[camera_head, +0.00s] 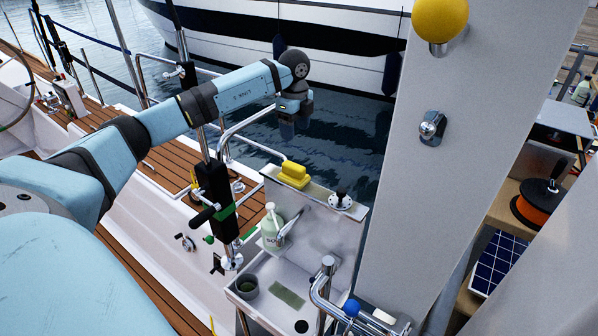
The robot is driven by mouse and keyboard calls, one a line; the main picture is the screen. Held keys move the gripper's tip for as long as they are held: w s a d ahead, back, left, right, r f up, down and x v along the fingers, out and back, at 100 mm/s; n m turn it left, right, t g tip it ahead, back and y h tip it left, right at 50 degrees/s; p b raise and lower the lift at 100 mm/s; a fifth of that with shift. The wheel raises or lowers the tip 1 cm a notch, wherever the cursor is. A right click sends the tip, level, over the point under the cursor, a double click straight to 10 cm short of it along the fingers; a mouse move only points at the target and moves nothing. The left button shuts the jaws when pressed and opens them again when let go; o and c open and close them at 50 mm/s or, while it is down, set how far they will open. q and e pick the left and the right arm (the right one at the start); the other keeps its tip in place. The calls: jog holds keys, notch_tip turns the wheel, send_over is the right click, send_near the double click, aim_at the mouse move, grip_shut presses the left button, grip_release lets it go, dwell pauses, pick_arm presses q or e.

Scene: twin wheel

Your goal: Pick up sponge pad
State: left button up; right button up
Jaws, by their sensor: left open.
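A yellow block-shaped pad, seemingly the sponge (293,174), rests on the ledge at the back of a white sink unit. A thin flat green pad (287,297) lies in the basin below; I cannot tell for sure which one is the sponge pad. My left arm reaches in from the left, and my left gripper (288,127) hangs downward over the water, above the yellow pad in the picture and apart from it. It is open and holds nothing that I can see. Its fingertips are dark and small. My right gripper is not in view.
The white sink unit (315,228) holds a soap bottle (272,227), a dark cup (247,287) and a chrome tap (325,275). A black-and-white knob (341,199) sits on the ledge right of the yellow pad. A black post fixture (214,190) stands left. A grey column (425,185) rises right.

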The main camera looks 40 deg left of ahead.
aim_at(294, 165)
pick_arm(q)
jog(key=f, duration=0.4)
jog(key=f+p, duration=0.1)
jog(key=f, duration=0.3)
jog(key=shift+s+a+f, duration=0.1)
jog(key=shift+s+a, duration=0.05)
jog(key=shift+a, duration=0.05)
jog(key=shift+f+p, duration=1.15)
jog(key=shift+f, duration=1.55)
jog(key=c, duration=1)
jog(key=shift+r, duration=0.1)
jog(key=shift+r+b, duration=1.8)
jog(key=shift+r, duration=8.15)
